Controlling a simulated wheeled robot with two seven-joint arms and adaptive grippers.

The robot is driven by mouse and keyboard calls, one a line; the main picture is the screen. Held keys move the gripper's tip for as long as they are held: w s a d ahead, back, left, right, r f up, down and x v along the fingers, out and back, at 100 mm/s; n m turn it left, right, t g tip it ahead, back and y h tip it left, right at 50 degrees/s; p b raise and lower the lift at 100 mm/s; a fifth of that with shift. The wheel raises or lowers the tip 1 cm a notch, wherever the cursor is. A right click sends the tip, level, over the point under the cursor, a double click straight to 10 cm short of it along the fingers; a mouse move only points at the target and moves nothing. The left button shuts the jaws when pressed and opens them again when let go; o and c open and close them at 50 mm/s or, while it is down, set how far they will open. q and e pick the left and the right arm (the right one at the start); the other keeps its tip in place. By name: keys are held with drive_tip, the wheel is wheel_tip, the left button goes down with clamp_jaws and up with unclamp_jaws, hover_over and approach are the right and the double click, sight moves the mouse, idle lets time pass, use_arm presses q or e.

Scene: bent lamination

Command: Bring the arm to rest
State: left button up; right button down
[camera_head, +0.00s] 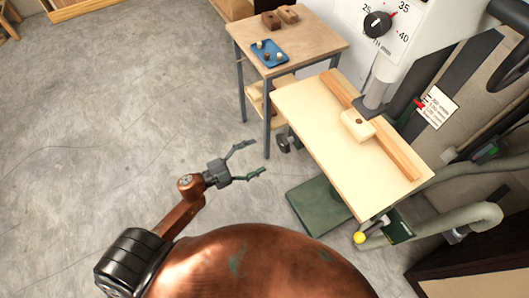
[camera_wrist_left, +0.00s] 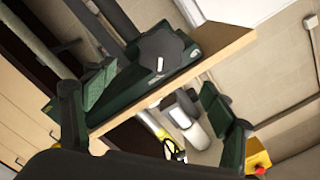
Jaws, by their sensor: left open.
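My left gripper (camera_head: 253,157) reaches in from the lower left in the head view. Its two dark green fingers are spread with nothing between them. It hangs over bare floor, left of the machine table and apart from it. In the left wrist view its fingers (camera_wrist_left: 150,105) stand wide apart at the two sides. Between and beyond them show a dark knob (camera_wrist_left: 160,50) and the edge of a wooden board (camera_wrist_left: 200,62). My right gripper is not in view.
The machine's pale wooden table (camera_head: 325,135) carries a long fence (camera_head: 385,130) and a small wooden block (camera_head: 357,124). A side table (camera_head: 315,43) behind holds a blue tray (camera_head: 268,55) and brown blocks (camera_head: 280,17). The concrete floor (camera_head: 120,110) at left is clear.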

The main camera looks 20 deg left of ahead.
use_arm(q)
drive_tip(key=shift+s+a, duration=0.15)
idle(0.4)
drive_tip(key=a+f+n+y, duration=0.3)
drive_tip(key=a+f, duration=0.1)
drive_tip(key=f, duration=0.4)
drive_tip(key=a+f+n+y, duration=0.2)
drive_tip(key=a+f+n, duration=0.15)
drive_tip(key=f, duration=0.45)
drive_tip(key=s+a+f+n+g+y, duration=0.2)
drive_tip(key=s+a+f, duration=0.25)
drive_tip(key=f, duration=0.65)
drive_tip(key=s+a+f+n+g+y, duration=0.1)
drive_tip(key=s+a+f+n+y, duration=0.3)
drive_tip(key=f, duration=0.6)
drive_tip(key=s+d+f+n+g, duration=0.15)
drive_tip(key=s+f+g, duration=0.45)
drive_tip(key=s+f, duration=1.15)
drive_tip(key=s+d+f+n+g, duration=0.1)
drive_tip(key=s+d+f+g, duration=0.1)
drive_tip(key=s, duration=0.9)
drive_tip(key=s+d+f+n+g, duration=0.1)
drive_tip(key=s+d+f+g, duration=0.1)
drive_tip(key=s, duration=0.9)
drive_tip(key=shift+s+d+f+g, duration=0.25)
drive_tip(key=shift+d+f+g, duration=0.2)
drive_tip(key=shift+f, duration=0.4)
